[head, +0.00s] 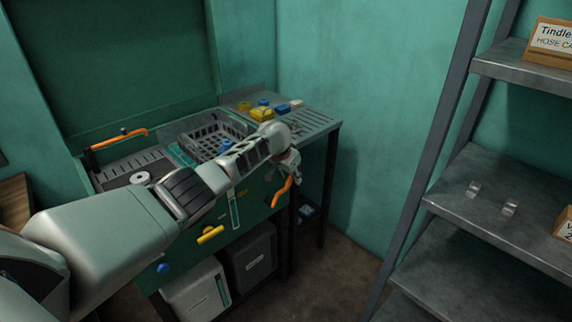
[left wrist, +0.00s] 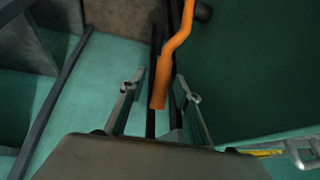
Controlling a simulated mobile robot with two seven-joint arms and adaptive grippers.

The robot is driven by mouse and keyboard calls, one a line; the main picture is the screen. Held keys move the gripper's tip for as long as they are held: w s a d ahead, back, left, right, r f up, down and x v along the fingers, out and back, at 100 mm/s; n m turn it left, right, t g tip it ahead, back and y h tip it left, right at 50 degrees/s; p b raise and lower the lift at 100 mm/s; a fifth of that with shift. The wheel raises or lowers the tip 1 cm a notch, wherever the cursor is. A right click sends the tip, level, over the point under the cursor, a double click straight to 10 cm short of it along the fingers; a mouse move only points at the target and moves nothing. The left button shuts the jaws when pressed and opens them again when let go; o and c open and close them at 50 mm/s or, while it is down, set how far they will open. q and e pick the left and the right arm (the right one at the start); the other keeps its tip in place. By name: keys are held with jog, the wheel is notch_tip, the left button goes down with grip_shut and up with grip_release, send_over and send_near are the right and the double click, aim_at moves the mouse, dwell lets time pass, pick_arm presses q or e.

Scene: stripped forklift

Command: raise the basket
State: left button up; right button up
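A grey mesh basket (head: 213,137) sits in the wash bench's basin, left of my arm. An orange bent lever (head: 283,190) hangs at the bench's front right. My left gripper (head: 289,163) is just above this lever. In the left wrist view, my left gripper (left wrist: 160,88) is open, with the orange lever (left wrist: 168,70) reaching down between its two fingers. There is a gap on each side, and neither finger is visibly closed on it. My forearm covers part of the bench front. My right gripper is in neither view.
Yellow and blue blocks (head: 262,112) lie on the ribbed drain top (head: 310,121). Another orange handle (head: 120,138) is at the bench's back left. Grey bins (head: 197,291) stand below. A metal shelf rack (head: 485,190) stands right; floor (head: 335,265) between is clear.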

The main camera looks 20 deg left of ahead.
pick_arm(q)
jog(key=v, duration=1)
jog(key=shift+s+r, duration=0.2)
jog(key=shift+r, duration=0.15)
jog(key=s+d+f+t+h, duration=0.1)
jog(key=s+d+f, duration=0.35)
jog(key=f, duration=0.35)
jog(key=s+d+f+m, duration=0.1)
jog(key=s+d+f, duration=0.2)
jog(key=s+f, duration=0.35)
jog(key=s+d+f+t+h, duration=0.1)
jog(key=s+d+f, duration=0.25)
jog(key=f, duration=0.45)
jog(key=s+d+f+t, duration=0.1)
jog(key=s+f+t, duration=0.1)
jog(key=s, duration=2.5)
jog(key=shift+d+t+h, duration=0.3)
jog(key=shift+d+t, duration=0.05)
jog(key=shift+t, duration=0.25)
